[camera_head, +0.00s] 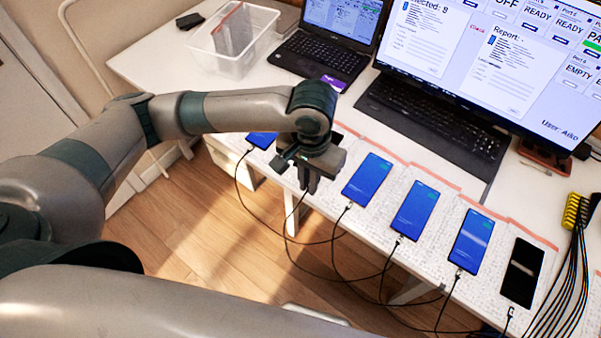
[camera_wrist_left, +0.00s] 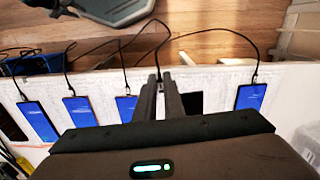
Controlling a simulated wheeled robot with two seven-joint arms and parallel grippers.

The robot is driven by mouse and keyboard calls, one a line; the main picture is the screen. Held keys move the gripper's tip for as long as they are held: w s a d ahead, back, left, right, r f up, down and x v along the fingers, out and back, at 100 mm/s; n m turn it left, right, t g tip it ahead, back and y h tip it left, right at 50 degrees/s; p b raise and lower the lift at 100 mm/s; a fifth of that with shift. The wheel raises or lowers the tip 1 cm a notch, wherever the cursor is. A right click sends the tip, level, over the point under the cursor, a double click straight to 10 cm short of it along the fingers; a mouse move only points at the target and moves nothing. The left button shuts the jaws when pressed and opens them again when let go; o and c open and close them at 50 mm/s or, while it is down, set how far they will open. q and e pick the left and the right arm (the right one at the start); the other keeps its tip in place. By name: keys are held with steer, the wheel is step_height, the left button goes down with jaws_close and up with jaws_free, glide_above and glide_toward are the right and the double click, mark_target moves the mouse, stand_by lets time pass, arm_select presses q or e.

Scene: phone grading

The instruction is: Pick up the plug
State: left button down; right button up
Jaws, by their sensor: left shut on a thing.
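My left gripper (camera_head: 308,186) is low over the front edge of the desk, its fingers pointing down. In the left wrist view its two fingers (camera_wrist_left: 163,78) are closed together around the small dark plug (camera_wrist_left: 158,76) at the end of a black cable. The plug is mostly hidden by the fingers. Its cable (camera_head: 287,217) hangs down from the gripper in the head view. A dark-screened phone (camera_wrist_left: 191,103) lies just beside the fingers, partly covered by my gripper. My right gripper is in neither view.
Blue-screened phones (camera_head: 368,180) lie in a row on white mats, cables plugged in. A dark phone (camera_head: 522,272) lies at the right end, near a cable plug (camera_head: 510,312). Laptop (camera_head: 325,60), clear bin (camera_head: 232,45), keyboard (camera_head: 432,120) and monitor (camera_head: 490,50) stand behind.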

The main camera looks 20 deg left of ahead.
arm_select(q)
steer(key=s+d+r, duration=0.2)
steer(key=s, duration=0.1)
steer(key=shift+s+d+r, duration=0.15)
steer(key=shift+d+r, duration=0.15)
steer(key=shift+d, duration=0.05)
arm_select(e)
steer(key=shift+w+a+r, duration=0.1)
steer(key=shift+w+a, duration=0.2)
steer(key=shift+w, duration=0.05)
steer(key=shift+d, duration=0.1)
